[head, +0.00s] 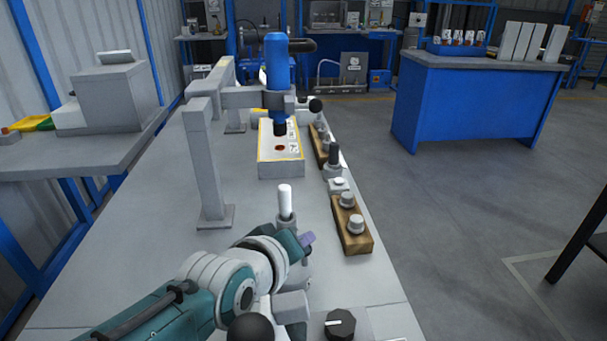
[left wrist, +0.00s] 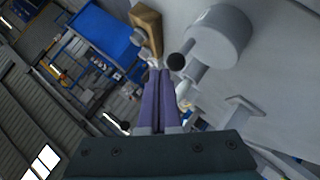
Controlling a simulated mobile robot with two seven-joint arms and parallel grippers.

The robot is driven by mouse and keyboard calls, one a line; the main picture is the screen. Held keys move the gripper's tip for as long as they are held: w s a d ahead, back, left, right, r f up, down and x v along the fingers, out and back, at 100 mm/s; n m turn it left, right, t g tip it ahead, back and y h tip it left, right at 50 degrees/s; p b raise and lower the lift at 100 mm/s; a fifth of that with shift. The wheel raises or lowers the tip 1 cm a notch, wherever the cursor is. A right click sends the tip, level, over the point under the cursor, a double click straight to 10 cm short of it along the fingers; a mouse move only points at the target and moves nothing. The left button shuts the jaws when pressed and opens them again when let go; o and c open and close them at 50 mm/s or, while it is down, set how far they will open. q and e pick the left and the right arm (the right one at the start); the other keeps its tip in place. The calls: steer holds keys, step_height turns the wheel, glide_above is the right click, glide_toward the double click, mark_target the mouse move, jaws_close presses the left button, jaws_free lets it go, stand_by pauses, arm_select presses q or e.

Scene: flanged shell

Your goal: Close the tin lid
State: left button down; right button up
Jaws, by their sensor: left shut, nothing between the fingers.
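My left gripper (head: 308,239) is over the near part of the grey bench, its purple fingers together and empty. In the left wrist view the same fingers (left wrist: 159,73) lie side by side. Beyond them in that view is a grey round body (left wrist: 218,35), with a dark ball (left wrist: 176,61) close to the fingertips; I cannot tell whether they touch. I cannot make out for certain a tin or its lid; my arm hides part of the near bench. My right gripper is not in view.
A white upright handle (head: 285,201) stands just behind my gripper. A wooden block with grey knobs (head: 352,226) lies to its right. Farther back are a grey frame (head: 205,165) and a blue tool (head: 277,65) over a yellow-edged box (head: 281,165). The bench's left middle is clear.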

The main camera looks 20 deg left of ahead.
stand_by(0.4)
arm_select(q)
step_height(320, 180, up, 9)
steer(key=p, duration=0.5)
step_height(320, 180, up, 11)
steer(key=p, duration=0.2)
glide_above(302, 274)
steer(key=s+f+m+g+p, duration=0.15)
steer(key=s+m+g, duration=0.35)
steer(key=s, duration=0.9)
steer(key=s+m+g+p, duration=0.3)
steer(key=s+m, duration=0.4)
steer(key=s, duration=0.7)
step_height(302, 274, up, 36)
steer(key=p, duration=3.5)
steer(key=shift+a+p, duration=0.3)
steer(key=shift+a, duration=0.05)
steer(key=shift+w, duration=0.1)
